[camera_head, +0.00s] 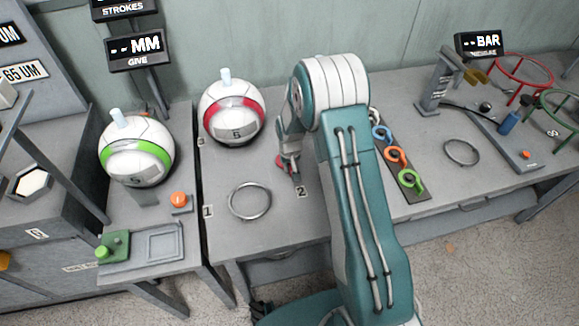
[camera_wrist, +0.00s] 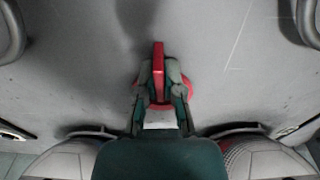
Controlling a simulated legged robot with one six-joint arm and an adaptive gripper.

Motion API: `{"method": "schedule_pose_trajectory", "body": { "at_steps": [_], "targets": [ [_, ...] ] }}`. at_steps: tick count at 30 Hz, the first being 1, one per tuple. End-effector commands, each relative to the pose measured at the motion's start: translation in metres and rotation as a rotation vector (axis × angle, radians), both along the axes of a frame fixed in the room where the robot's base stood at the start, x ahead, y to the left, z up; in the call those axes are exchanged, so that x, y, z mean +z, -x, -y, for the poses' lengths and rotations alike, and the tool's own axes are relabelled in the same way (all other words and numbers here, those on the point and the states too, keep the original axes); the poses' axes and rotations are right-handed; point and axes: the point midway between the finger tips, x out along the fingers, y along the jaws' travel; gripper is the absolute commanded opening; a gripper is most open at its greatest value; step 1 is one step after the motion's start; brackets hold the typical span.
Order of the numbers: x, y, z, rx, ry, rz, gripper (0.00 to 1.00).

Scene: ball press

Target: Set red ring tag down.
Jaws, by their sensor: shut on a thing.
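The red ring tag (camera_wrist: 158,68) is between the fingers of my gripper (camera_wrist: 160,88) in the wrist view, standing up edge-on above the grey table. Its rounded red part shows on both sides of the fingertips. In the head view my gripper (camera_head: 289,172) is low over the table, close to the label 2, and a bit of the red tag (camera_head: 281,162) shows beside it. My arm hides part of this area. I cannot tell whether the tag touches the table.
A dark strip (camera_head: 423,194) right of my arm carries blue, orange and green ring tags. A red-banded ball (camera_head: 231,108) stands behind left, a green-banded ball (camera_head: 137,152) farther left. An empty metal ring (camera_head: 249,202) lies left of my gripper, another (camera_head: 462,152) far right.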

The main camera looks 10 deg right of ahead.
Motion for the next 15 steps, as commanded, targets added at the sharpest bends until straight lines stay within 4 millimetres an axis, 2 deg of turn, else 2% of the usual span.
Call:
{"method": "schedule_pose_trajectory", "body": {
  "at_steps": [1, 3, 4, 15],
  "targets": [
    [-0.0014, 0.0002, -0.0001, 0.000, 0.000, -0.001, 0.00],
    [-0.0014, 0.0000, -0.0001, 0.000, 0.000, 0.000, 0.32],
    [-0.0013, 0.0000, 0.0000, 0.000, 0.000, 0.000, 0.44],
    [-0.0001, 0.0000, 0.0000, 0.000, 0.000, 0.000, 0.44]
  ]
}}
